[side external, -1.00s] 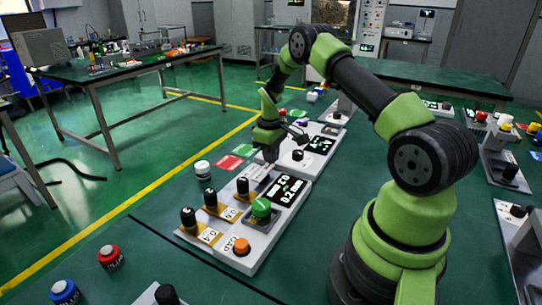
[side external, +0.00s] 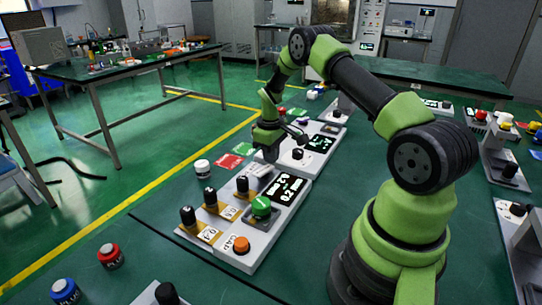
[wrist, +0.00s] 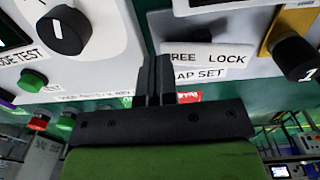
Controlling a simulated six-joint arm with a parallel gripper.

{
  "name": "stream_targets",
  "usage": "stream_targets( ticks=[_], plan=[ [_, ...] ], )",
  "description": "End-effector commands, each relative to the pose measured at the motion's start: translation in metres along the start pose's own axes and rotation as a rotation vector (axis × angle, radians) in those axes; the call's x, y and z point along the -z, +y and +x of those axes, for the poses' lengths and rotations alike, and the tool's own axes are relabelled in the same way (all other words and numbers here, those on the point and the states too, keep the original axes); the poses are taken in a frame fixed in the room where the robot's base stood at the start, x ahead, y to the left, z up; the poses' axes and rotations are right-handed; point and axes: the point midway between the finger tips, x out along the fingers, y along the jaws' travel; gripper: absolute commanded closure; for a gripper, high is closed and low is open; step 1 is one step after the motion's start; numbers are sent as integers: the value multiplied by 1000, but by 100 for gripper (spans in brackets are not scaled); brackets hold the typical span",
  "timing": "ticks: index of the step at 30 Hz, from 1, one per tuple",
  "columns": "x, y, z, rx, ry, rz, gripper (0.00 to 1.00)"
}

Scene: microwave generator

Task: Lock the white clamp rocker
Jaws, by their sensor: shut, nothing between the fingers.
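My gripper (wrist: 155,75) is shut and empty. In the wrist view its fingertips are beside the left end of a white plate marked FREE and LOCK (wrist: 228,59). Part of the FREE lettering is hidden behind the fingers. A second label ending in AP SET (wrist: 203,75) lies just below it. In the side view my gripper (side external: 268,153) is low over the far end of the grey control box, by a small white part (side external: 259,170) that appears to be the clamp rocker. Its tilt and any contact with the fingers cannot be told.
The control box (side external: 273,232) carries black knobs (side external: 210,195), a green knob (side external: 261,207), an orange button (side external: 241,244) and a lit display (side external: 287,189). A white button (side external: 202,168) stands left of it. Another panel (side external: 322,140) is close behind my gripper.

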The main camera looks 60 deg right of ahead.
Motion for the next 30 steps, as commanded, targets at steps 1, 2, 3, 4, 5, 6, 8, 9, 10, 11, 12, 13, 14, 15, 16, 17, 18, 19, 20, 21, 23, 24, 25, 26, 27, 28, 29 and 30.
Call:
stream_targets(
  ticks=[1, 2, 3, 4, 5, 6, 8, 9, 10, 11, 12, 13, 14, 15, 16, 17, 18, 19, 20, 21, 23, 24, 25, 26, 27, 28, 29, 30],
  plan=[
    [0, 0, -3, -1, 1, 0, 100],
    [0, 0, -5, 0, 1, 0, 100],
    [0, 0, -6, 0, 0, 0, 100],
    [0, 0, -8, 0, 0, 0, 100],
    [0, 0, -8, 0, 0, 0, 100],
    [0, 0, -9, 0, 0, 0, 100],
    [0, 0, -10, 0, 0, 0, 100],
    [0, 0, -10, 0, 0, 0, 100],
    [0, 0, -10, 0, 0, 0, 100],
    [0, 0, -10, 0, 0, 0, 100],
    [0, 0, -10, 0, 0, 0, 100],
    [0, 0, -10, 0, 0, 0, 100],
    [0, 0, -10, 0, 0, 0, 100],
    [0, 0, -10, 0, 0, 0, 100],
    [0, 1, -11, 0, 0, 0, 100],
    [0, 1, -12, -1, 1, 0, 100],
    [0, 2, -15, -1, 2, 0, 100],
    [0, 3, -18, -1, 2, 0, 100],
    [0, 4, -21, -1, 2, 1, 100],
    [0, 5, -27, -2, 4, 1, 100],
    [1, 8, -38, -3, 5, 1, 100],
    [1, 11, -46, -4, 6, 1, 100],
    [1, 12, -53, -4, 6, 2, 100],
    [1, 14, -60, -4, 6, 1, 100],
    [1, 17, -70, -4, 6, 2, 100],
    [1, 18, -77, -5, 6, 2, 100],
    [1, 20, -84, -4, 6, 2, 100],
    [1, 23, -92, -4, 6, 2, 100]
  ],
)
